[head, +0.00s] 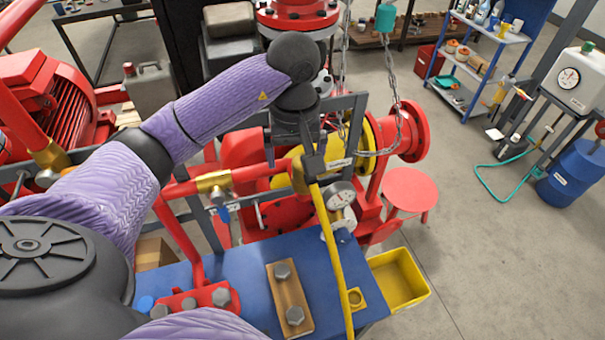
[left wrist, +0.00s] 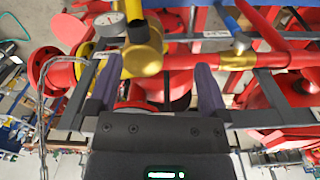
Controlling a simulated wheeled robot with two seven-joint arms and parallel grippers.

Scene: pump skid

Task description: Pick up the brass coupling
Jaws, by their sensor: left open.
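My left gripper (head: 294,156) is open and points down over the pipework behind the blue bench. In the left wrist view its fingers (left wrist: 156,85) are wide apart with nothing held between them. A rounded brass-yellow body (left wrist: 142,58) lies beyond and between the fingertips; I cannot tell whether they touch it. A small brass-yellow ring-shaped piece (head: 355,298) sits on the bench's right end, well below the gripper. It may be the coupling. A brass fitting (head: 213,182) is around the red pipe; it also shows in the left wrist view (left wrist: 237,58). My right gripper is out of view.
The blue bench (head: 243,285) carries a wooden block (head: 289,300) with bolts. A yellow hose (head: 333,255) crosses its right part. A pressure gauge (head: 340,194) and a hanging chain (head: 392,85) are close right of the gripper. A yellow bin (head: 400,278) is beside the bench.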

